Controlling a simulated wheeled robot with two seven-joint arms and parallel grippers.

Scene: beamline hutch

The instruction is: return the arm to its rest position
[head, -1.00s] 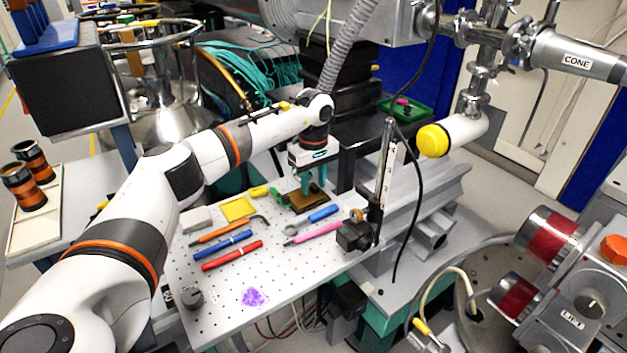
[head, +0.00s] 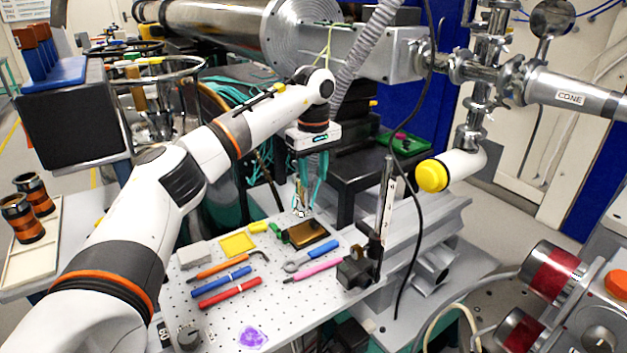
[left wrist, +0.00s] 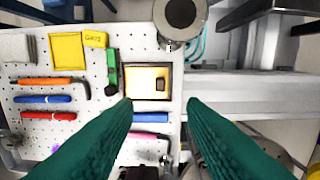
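My left gripper (head: 308,190) hangs at the end of the white arm, teal fingers down, above the perforated plate (head: 262,302). In the left wrist view its fingers (left wrist: 159,101) stand apart with nothing seen held between them. Below the fingertips is a dark-framed brown tray (head: 307,232), apart from them; it also shows in the left wrist view (left wrist: 135,94). A small metallic item shows by the fingertips in the head view; I cannot tell what it is. My right gripper is not in view.
An upright post (head: 383,205) and black cable stand to the right. A round metal piece (left wrist: 180,40) lies beyond the tray.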

